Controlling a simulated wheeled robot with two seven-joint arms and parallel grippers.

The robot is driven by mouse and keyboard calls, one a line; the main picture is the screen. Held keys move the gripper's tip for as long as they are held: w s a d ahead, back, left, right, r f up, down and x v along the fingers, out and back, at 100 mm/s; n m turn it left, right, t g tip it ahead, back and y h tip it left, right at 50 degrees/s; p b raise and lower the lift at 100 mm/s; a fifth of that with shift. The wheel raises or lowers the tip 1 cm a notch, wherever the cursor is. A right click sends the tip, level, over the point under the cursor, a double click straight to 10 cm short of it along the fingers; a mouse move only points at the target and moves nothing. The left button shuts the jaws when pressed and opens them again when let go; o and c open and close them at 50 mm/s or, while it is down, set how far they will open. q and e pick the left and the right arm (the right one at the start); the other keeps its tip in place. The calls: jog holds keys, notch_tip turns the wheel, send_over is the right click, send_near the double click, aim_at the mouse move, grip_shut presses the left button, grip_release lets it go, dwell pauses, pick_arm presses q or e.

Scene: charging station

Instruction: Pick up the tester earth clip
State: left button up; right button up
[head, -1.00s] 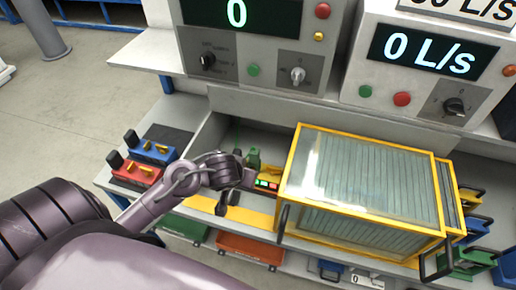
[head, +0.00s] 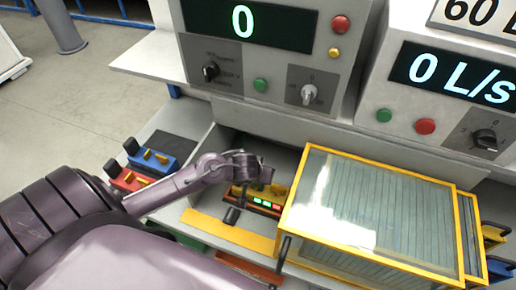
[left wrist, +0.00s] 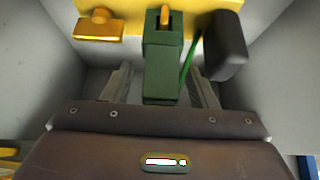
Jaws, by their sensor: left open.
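The earth clip appears as a green block-shaped clip (left wrist: 163,65) with a small orange piece at its far end, and a thin green lead runs beside it, in the left wrist view. My left gripper (left wrist: 162,90) is open, with one finger on each side of the clip's near part. I cannot tell whether the fingers touch it. In the head view my left gripper (head: 250,178) is over the bay left of the yellow-framed cage and hides most of the clip. My right gripper is not in view.
The yellow-framed clear cage (head: 375,205) stands close to the gripper's right. A dark rounded block (left wrist: 225,45) and a yellow part (left wrist: 100,25) flank the clip. Blue (head: 152,158) and red (head: 128,180) clamps lie at left. Grey panels rise behind.

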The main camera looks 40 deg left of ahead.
pick_arm(q)
jog(key=shift+w+f, duration=0.25)
jog(key=shift+f, duration=0.1)
jog(key=c, duration=1.1)
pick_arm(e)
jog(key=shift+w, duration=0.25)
pick_arm(q)
jog(key=shift+r, duration=0.15)
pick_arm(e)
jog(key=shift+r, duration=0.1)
